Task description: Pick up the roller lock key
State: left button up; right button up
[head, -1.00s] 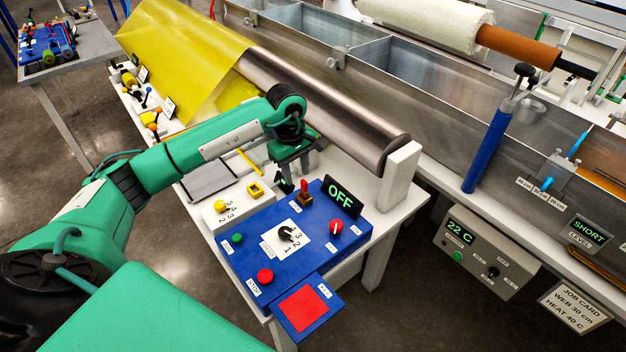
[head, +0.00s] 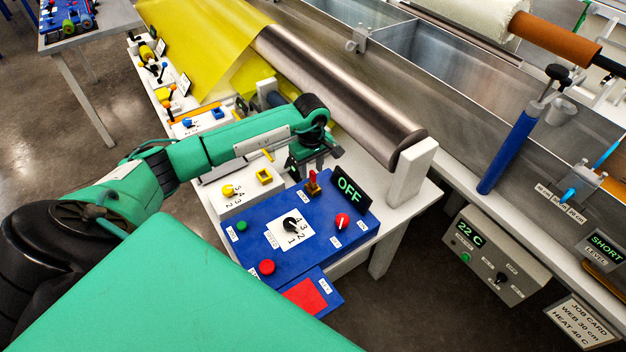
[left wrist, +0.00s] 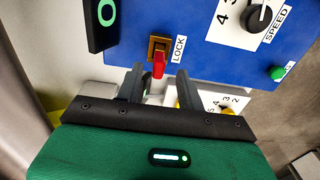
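The roller lock key is a red key (head: 313,178) standing in a brass lock on the blue control panel (head: 325,207), beside the OFF display (head: 349,190). In the left wrist view the red key (left wrist: 158,66) sits by the LOCK label, just ahead of the gap between my fingers. My left gripper (head: 305,168) is open and empty, close behind the key on its far side. In the left wrist view its two dark fingers (left wrist: 158,88) stand apart, one on each side of the key's line. I see no contact with the key. My right gripper is not in view.
A long metal roller (head: 340,85) with yellow film (head: 200,45) runs behind the gripper, ending at a white post (head: 412,170).

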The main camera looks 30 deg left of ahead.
aim_at(313, 182)
pick_arm(q)
jog(key=f, duration=0.1)
jog(key=f+p, duration=0.1)
jog(key=f, duration=0.1)
jog(key=f+p, duration=0.1)
jog(key=shift+d+f, duration=0.15)
jog(key=shift+d, duration=0.1)
jog(key=shift+f, duration=0.2)
grip_shut()
jog(key=shift+w, duration=0.1)
